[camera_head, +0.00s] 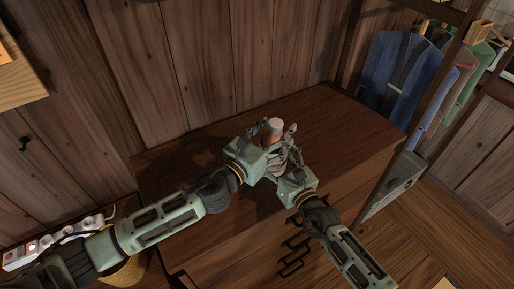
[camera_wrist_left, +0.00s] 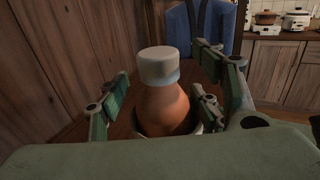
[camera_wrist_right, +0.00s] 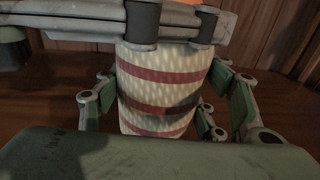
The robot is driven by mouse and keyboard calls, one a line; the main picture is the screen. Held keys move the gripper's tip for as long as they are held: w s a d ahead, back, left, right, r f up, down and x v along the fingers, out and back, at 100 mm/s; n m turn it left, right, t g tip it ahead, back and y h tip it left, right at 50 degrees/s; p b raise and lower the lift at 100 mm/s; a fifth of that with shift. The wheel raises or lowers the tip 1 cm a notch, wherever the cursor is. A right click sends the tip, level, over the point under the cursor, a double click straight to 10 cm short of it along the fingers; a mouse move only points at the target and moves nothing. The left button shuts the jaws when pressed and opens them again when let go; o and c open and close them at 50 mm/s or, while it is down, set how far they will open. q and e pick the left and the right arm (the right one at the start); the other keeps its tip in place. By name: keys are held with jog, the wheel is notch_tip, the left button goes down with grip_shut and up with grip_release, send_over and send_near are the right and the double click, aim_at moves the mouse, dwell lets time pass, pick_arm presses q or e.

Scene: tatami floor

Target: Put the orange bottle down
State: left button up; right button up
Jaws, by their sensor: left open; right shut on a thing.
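The orange bottle (camera_wrist_left: 166,108) has a whitish cap and is upright between the fingers of my left gripper (camera_head: 276,141), which is open around it. In the head view the bottle (camera_head: 271,128) shows above the dark wooden chest top. A cream cup-like thing with dark red bands (camera_wrist_right: 160,95) is between the fingers of my right gripper (camera_head: 287,166), which is shut on it. A pale rim (camera_wrist_left: 199,128) shows around the bottle's lower part, which is hidden. I cannot tell whether the bottle's base rests in the striped thing.
The wooden chest top (camera_head: 345,130) is clear to the right of the grippers. A plank wall stands behind it. A rack with hanging clothes (camera_head: 392,75) is at the right. A power strip (camera_head: 60,237) is at the lower left.

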jog(key=shift+w+a, duration=0.1)
pick_arm(q)
jog(key=v, duration=1.2)
pick_arm(e)
jog(key=o, duration=1.3)
jog(key=shift+c, duration=0.2)
